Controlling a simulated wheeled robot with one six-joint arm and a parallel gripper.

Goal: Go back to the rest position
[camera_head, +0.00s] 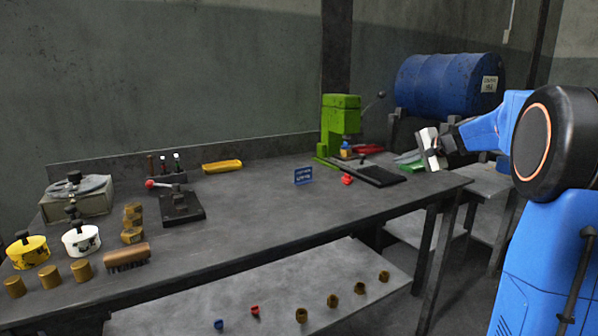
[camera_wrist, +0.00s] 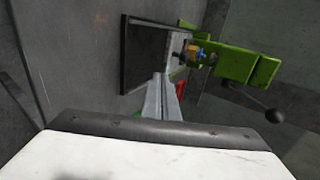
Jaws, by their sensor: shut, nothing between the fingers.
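My gripper (camera_head: 432,149) is at the right in the head view, raised above the right end of the workbench (camera_head: 270,214). Its fingers are closed together with nothing between them. In the wrist view the closed fingers (camera_wrist: 162,100) point toward the green press (camera_wrist: 245,66). The green press also stands at the back right of the bench in the head view (camera_head: 341,125). My gripper is apart from the press and from the bench top. A brass piece with a blue part sits at the press, partly hidden.
A blue drum (camera_head: 450,84) lies behind my arm. The bench middle is mostly clear.

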